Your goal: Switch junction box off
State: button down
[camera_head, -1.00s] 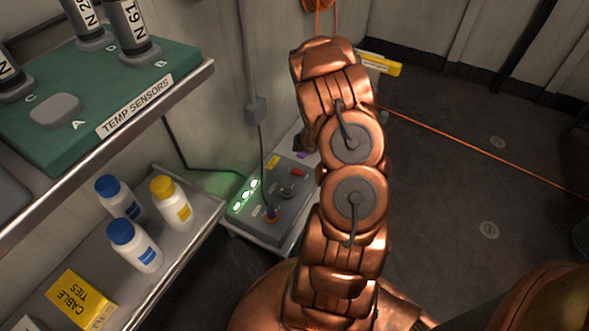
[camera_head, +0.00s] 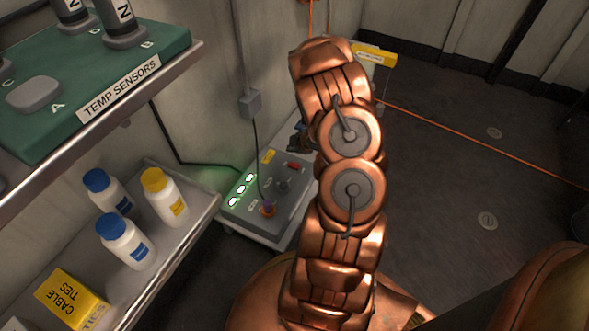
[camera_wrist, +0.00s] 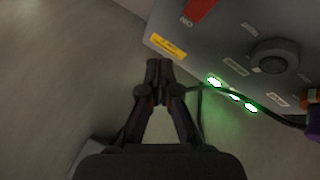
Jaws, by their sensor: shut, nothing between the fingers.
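The junction box (camera_head: 264,207) is a grey box on a low light-coloured stand beside the wall. It has green lit lamps (camera_head: 240,190), a red switch (camera_head: 293,166), a dark round knob (camera_head: 283,184) and a plug with a cable at its near end. In the wrist view the box (camera_wrist: 225,45) fills the upper right, with the red switch (camera_wrist: 201,10) at the top edge, the knob (camera_wrist: 275,56) and the green lamps (camera_wrist: 233,96). My gripper (camera_wrist: 159,64) is shut and empty, its tips just beside the box's edge near a yellow label. Contact cannot be told.
A shelf at the left holds the green temp sensors tray (camera_head: 100,95). Bottles (camera_head: 125,245) and a yellow cable ties box (camera_head: 72,297) stand on the lower shelf. An orange cable (camera_head: 480,147) crosses the open floor at right.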

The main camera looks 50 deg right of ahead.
aim_at(292, 165)
jog(key=shift+s+d+f+b, duration=0.1)
jog(key=shift+s+f+b, duration=0.1)
jog(key=shift+f+b, duration=1.15)
jog(key=shift+s+f+b, duration=0.2)
jog(key=shift+f+b, duration=0.55)
jog(key=shift+f, duration=1.05)
jog(key=shift+f, duration=0.2)
jog(key=shift+f, duration=0.2)
jog(key=shift+s+f+b, duration=0.25)
jog(key=shift+f+b, duration=0.2)
jog(key=shift+f, duration=0.1)
jog(key=shift+s+a+f, duration=0.2)
jog(key=shift+f, duration=0.05)
jog(key=shift+d, duration=0.1)
jog(key=shift+w+r+p, duration=0.15)
jog(key=shift+r+p, duration=0.35)
jog(key=shift+r, duration=0.05)
jog(key=shift+w+r, duration=0.1)
jog(key=shift+r, duration=0.1)
